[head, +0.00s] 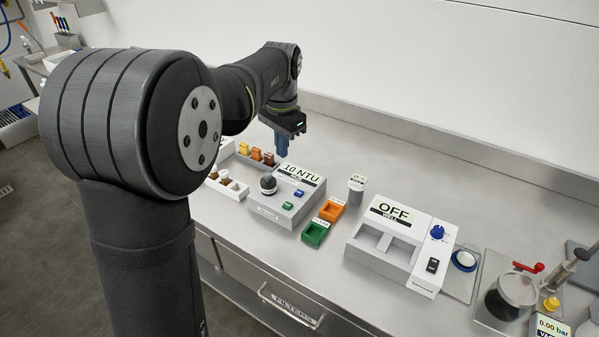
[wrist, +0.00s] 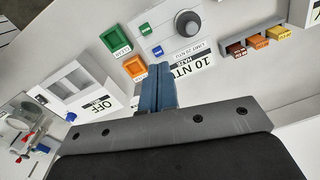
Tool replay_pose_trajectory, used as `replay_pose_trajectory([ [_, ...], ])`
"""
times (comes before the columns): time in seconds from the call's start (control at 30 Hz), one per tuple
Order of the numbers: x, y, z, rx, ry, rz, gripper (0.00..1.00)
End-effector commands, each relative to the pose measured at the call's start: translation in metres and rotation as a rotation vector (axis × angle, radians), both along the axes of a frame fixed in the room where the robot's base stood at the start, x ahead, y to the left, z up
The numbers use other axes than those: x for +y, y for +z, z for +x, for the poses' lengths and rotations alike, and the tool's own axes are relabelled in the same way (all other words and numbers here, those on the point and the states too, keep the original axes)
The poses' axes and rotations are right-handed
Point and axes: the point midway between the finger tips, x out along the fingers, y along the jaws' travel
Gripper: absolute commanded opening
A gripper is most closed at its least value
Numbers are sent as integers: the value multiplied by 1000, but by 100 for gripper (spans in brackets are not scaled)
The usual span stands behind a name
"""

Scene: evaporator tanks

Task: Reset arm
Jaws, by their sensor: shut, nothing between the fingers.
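My gripper (head: 282,146) hangs above the back of the steel bench, pointing down, with its blue fingers together and empty. In the wrist view its shut fingers (wrist: 158,88) reach up from the dark bracket. They appear beside the edge of the grey meter marked 10 NTU (head: 287,194), which also shows in the wrist view (wrist: 180,30). No contact with anything is visible. My arm stretches from the left foreground to the bench.
Orange (head: 331,209) and green (head: 315,233) trays sit right of the meter, with a small labelled cup (head: 356,187) behind. A white box reading OFF (head: 395,240) stands further right. A rack of coloured blocks (head: 256,157) is behind left.

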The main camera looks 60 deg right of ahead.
Motion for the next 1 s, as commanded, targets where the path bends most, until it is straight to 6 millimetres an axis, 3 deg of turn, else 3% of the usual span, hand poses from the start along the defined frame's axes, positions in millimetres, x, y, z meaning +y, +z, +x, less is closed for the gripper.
replay_pose_trajectory([
  [0.47, 1, 1, -1, 2, 9, 0, 0],
  [0.77, 10, 13, -15, 37, 168, 9, 0],
  [1.0, 13, -33, -18, 46, 206, 15, 0],
])
